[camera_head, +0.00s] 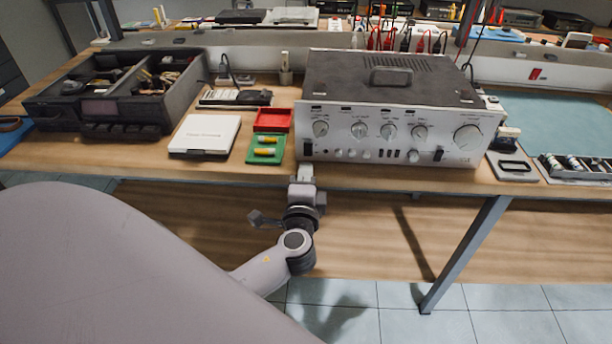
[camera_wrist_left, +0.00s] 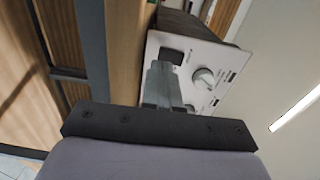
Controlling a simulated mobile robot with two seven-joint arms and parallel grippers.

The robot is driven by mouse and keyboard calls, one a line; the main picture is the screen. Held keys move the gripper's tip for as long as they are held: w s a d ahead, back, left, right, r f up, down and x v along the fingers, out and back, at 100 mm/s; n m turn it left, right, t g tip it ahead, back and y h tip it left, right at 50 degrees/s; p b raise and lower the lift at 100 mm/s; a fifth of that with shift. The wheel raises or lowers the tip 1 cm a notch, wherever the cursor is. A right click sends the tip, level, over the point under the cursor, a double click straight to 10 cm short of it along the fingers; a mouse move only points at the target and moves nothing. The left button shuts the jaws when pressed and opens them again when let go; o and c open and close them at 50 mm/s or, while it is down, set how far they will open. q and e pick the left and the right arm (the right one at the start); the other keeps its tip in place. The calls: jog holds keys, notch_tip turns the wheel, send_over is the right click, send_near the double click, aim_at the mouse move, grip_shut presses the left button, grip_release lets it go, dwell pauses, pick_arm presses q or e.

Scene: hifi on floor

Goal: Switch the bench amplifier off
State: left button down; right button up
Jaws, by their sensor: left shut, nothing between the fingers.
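The bench amplifier (camera_head: 390,105) stands on the wooden bench, a silver front panel with several knobs and a dark top with a handle. My left gripper (camera_head: 306,172) is shut and empty, just in front of the lower left corner of the panel. In the left wrist view the shut fingers (camera_wrist_left: 163,70) point at the amplifier's panel (camera_wrist_left: 212,60), close to a dark square switch (camera_wrist_left: 171,55); I cannot tell whether they touch it. A round knob (camera_wrist_left: 204,78) is beside the fingers. My right gripper is not in view.
A green tray (camera_head: 279,150) with yellow items, a red tray (camera_head: 273,120) and a white box (camera_head: 204,134) lie left of the amplifier. A black organiser (camera_head: 118,97) is farther left. A dark tool with a grey base (camera_head: 512,168) stands right.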

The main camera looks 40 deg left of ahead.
pick_arm(q)
jog(key=b+v, duration=0.1)
jog(key=v, duration=0.9)
jog(key=shift+s+d+f+b, duration=0.2)
jog(key=shift+s+f+b, duration=0.05)
jog(key=shift+f+b, duration=0.15)
jog(key=shift+f, duration=0.1)
jog(key=s+d+f+n+g+h+p, duration=0.4)
jog(key=s+d+f+n+h+p, duration=0.1)
jog(key=s+f+n+h, duration=0.4)
notch_tip(320, 180, down, 4)
jog(key=s+d+h, duration=0.1)
jog(key=s+h, duration=0.1)
jog(key=shift+s+r+n+g, duration=0.2)
jog(key=shift+s+n+g, duration=0.1)
jog(key=shift+s, duration=0.05)
